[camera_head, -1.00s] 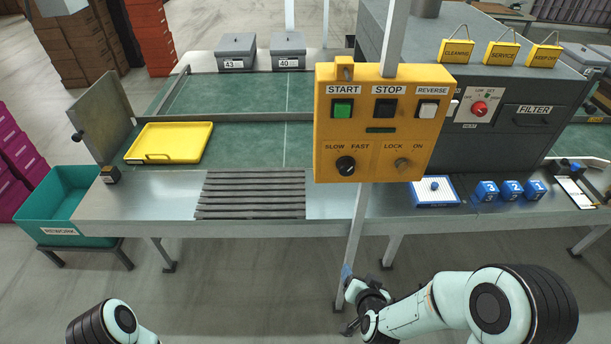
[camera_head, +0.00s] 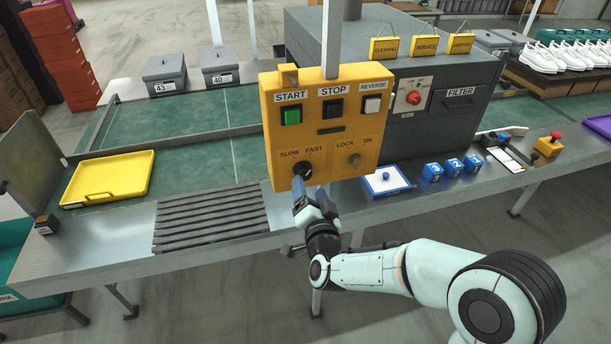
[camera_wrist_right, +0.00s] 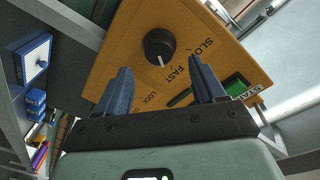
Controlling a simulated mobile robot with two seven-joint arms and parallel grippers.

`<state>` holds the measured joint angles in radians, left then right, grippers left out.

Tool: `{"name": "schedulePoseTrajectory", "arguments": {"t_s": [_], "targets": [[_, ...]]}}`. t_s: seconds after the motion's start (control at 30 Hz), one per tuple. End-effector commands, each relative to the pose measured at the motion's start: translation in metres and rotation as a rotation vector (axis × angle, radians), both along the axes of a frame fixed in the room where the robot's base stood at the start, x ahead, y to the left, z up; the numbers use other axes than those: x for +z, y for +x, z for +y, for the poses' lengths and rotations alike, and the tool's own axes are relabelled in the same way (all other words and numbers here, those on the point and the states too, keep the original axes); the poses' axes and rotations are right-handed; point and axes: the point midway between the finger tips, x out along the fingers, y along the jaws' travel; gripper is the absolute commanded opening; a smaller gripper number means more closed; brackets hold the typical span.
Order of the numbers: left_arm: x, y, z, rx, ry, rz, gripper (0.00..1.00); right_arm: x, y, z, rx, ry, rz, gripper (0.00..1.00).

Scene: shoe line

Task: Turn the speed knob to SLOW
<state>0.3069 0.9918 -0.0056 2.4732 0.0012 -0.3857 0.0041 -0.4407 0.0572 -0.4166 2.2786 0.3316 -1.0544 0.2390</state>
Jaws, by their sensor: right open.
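The black speed knob (camera_head: 303,170) sits on the lower left of the yellow control panel (camera_head: 340,110), under the SLOW and FAST labels. In the right wrist view the knob (camera_wrist_right: 159,44) shows a white pointer mark, which lies toward the FAST label rather than SLOW. My right gripper (camera_head: 302,193) is just below and in front of the knob. In the wrist view my open right gripper (camera_wrist_right: 160,76) has one blue finger to each side of the knob's line, with the knob beyond the tips and not held. My left gripper is out of view.
The panel also carries START (camera_head: 291,115), STOP (camera_head: 332,108) and REVERSE (camera_head: 372,103) buttons and a lock knob (camera_head: 354,159). A white pad with a blue knob (camera_head: 386,179) and blue numbered blocks (camera_head: 432,172) stand on the bench to the right.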

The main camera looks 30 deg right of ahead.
Motion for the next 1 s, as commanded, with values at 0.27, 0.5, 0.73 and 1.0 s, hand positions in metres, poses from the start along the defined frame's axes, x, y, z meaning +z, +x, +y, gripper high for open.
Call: {"name": "schedulePoseTrajectory", "arguments": {"t_s": [0.27,0.5,0.73,1.0], "targets": [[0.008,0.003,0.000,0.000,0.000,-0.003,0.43,0.001,0.041,-0.014,0.000,-0.002,0.001,0.69],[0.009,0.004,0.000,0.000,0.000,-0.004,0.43,0.000,0.050,-0.017,0.000,0.000,0.002,0.69],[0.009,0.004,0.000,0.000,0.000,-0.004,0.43,0.000,0.050,-0.017,0.001,-0.001,0.001,0.56],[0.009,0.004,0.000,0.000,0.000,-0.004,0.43,0.000,0.049,-0.017,0.001,-0.001,0.001,0.13]]}}
